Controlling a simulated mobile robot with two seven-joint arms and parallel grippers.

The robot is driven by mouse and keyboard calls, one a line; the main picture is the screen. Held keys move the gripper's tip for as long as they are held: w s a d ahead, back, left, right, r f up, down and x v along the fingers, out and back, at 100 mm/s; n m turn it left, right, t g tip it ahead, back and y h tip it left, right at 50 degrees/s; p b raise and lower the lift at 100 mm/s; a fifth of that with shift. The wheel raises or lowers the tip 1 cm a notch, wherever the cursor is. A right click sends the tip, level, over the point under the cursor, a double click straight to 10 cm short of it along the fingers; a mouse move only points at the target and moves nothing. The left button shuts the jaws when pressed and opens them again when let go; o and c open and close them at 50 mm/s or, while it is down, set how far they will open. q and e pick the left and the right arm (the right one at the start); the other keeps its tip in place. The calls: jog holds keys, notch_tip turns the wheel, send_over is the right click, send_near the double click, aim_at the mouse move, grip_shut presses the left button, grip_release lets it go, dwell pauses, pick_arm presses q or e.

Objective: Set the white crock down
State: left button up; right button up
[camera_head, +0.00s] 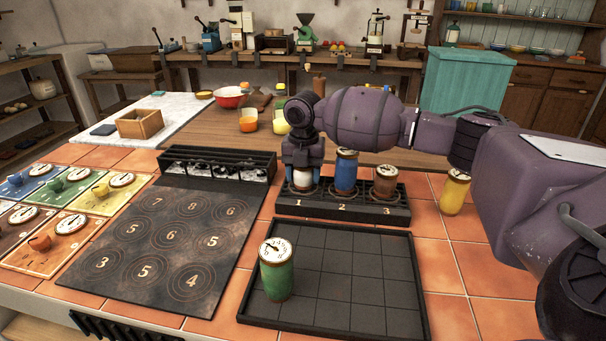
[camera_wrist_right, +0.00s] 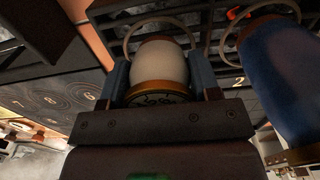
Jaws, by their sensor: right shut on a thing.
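The white crock (camera_head: 303,180) is in my right gripper (camera_head: 303,178), at slot 1 of the dark numbered rack (camera_head: 344,213). In the right wrist view the white crock (camera_wrist_right: 160,66) is between the two blue fingers of my right gripper (camera_wrist_right: 160,82), its labelled lid towards the camera. It is at the ring of the slot; whether its base touches the rack floor is hidden. A blue crock (camera_head: 346,172) stands in slot 2 and a brown crock (camera_head: 385,183) in slot 3. My left gripper is not in view.
A green crock (camera_head: 277,270) stands on the dark gridded tray (camera_head: 370,285) in front of the rack. A yellow crock (camera_head: 454,192) stands right of the rack. A black numbered board (camera_head: 128,270) and coloured cards (camera_head: 68,230) lie to the left.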

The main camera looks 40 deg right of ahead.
jog(key=shift+f, duration=0.1)
jog(key=o, duration=1.1)
jog(key=shift+c, duration=0.2)
notch_tip(320, 180, up, 11)
jog(key=shift+f+p, duration=0.2)
jog(key=shift+p, duration=1.05)
jog(key=shift+r, duration=0.8)
